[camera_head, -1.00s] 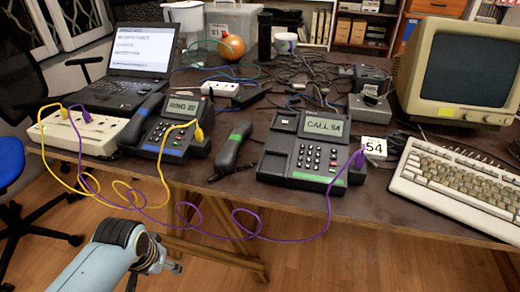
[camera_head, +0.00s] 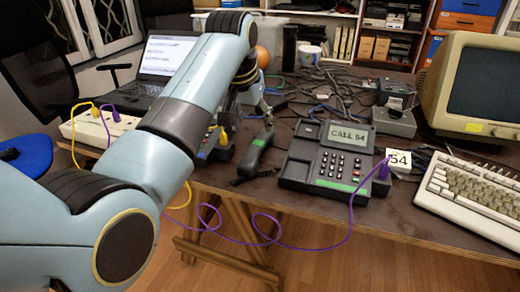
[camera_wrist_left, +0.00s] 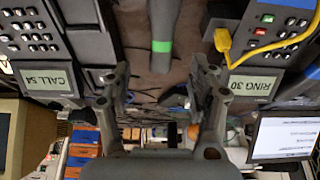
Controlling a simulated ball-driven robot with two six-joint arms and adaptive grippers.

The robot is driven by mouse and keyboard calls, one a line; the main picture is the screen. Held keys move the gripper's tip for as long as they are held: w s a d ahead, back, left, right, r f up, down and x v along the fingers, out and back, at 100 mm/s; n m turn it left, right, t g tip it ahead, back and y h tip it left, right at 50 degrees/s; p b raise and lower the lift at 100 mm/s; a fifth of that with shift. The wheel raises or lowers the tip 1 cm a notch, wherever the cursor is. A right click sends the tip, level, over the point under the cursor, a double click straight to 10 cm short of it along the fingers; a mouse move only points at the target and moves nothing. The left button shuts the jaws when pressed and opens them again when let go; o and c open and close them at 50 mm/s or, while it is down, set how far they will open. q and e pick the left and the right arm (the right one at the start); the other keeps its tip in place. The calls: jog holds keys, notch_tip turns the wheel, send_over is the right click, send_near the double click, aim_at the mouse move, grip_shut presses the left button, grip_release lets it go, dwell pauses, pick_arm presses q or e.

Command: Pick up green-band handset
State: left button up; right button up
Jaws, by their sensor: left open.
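The dark handset with a green band (camera_head: 256,155) lies on the table, left of the grey phone reading CALL 54 (camera_head: 325,165). In the left wrist view the handset (camera_wrist_left: 162,22) shows at the top, with its green band facing the camera. My left gripper (camera_head: 262,106) is above the table near the handset's far end, partly hidden by my own arm. In the left wrist view its two fingers (camera_wrist_left: 160,80) are spread wide with nothing between them. The handset lies beyond the fingers and apart from them. My right gripper is not in view.
A purple cable (camera_head: 300,244) loops below the table's front edge. A keyboard (camera_head: 470,190) and a monitor (camera_head: 480,85) stand at right.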

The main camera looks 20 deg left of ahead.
aim_at(258, 143)
pick_arm(q)
jog(key=b+x, duration=0.1)
jog(key=x, duration=0.3)
jog(key=shift+f, duration=0.25)
jog(key=shift+w+f, duration=0.35)
jog(key=shift+f, duration=0.15)
jog(key=b+x, duration=0.2)
jog(key=x, duration=0.3)
jog(key=shift+w+a, duration=0.15)
jog(key=shift+w, duration=0.1)
jog(key=shift+r, duration=0.15)
jog(key=shift+c, duration=0.7)
grip_shut()
